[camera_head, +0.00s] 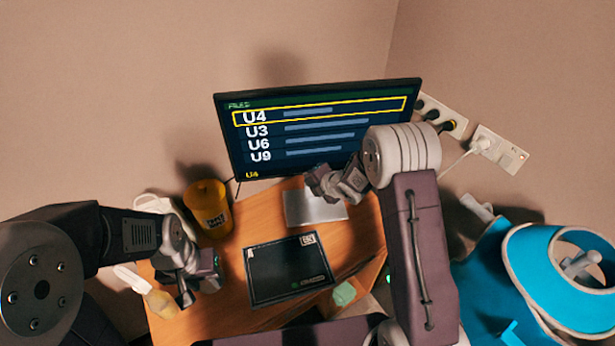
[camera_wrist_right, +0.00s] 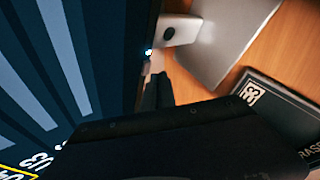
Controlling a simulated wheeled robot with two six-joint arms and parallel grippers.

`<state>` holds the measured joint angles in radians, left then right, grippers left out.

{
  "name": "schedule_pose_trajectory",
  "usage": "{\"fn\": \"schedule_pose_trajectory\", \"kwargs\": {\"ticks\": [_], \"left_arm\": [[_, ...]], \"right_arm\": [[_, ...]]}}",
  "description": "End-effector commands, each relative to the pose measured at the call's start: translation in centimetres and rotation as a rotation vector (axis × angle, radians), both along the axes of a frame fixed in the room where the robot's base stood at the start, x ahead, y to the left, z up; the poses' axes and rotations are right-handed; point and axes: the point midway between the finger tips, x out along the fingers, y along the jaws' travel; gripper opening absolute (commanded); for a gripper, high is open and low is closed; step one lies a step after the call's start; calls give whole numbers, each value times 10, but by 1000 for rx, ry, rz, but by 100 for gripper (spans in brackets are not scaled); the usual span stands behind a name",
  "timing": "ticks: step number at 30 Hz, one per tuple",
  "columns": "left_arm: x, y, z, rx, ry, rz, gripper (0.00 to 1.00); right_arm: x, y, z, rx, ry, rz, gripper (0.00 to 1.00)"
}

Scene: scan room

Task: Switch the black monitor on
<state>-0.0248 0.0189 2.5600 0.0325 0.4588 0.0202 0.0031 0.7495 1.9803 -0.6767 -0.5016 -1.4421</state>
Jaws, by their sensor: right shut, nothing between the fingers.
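The black monitor (camera_head: 318,128) stands at the back of the desk, and its screen is lit. It shows a list with U4, U3, U6 and U9, with a yellow frame around U4. The screen (camera_wrist_right: 60,70) also fills the left of the right wrist view, where a small white light (camera_wrist_right: 148,52) glows at its edge. My right gripper (camera_head: 314,184) is shut and empty near the monitor's lower edge; its dark fingers (camera_wrist_right: 158,90) are close to the light, and contact cannot be told. My left gripper (camera_head: 190,288) is over the desk's left side; its jaws are unclear.
The monitor's grey foot (camera_head: 310,208) rests on the wooden desk (camera_head: 215,312). A black flat box (camera_head: 285,272) lies in front of it. A yellow container (camera_head: 208,208) stands at the left. Wall sockets (camera_head: 500,148) and a blue, white-rimmed object (camera_head: 520,262) are at the right.

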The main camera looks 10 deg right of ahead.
Motion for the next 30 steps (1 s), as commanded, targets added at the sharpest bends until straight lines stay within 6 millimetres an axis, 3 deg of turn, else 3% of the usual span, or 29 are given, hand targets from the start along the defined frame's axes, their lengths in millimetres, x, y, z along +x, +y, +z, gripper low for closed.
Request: {"fn": "schedule_pose_trajectory", "kwargs": {"ticks": [10,24,30], "left_arm": [[0,0,-4,0,0,0,36],[0,0,-32,0,0,0,36],[0,0,-32,0,0,0,36]], "right_arm": [[-4,0,-1,-1,0,1,0],[-48,0,-1,0,-1,1,0],[-52,0,0,-1,0,1,0]]}}
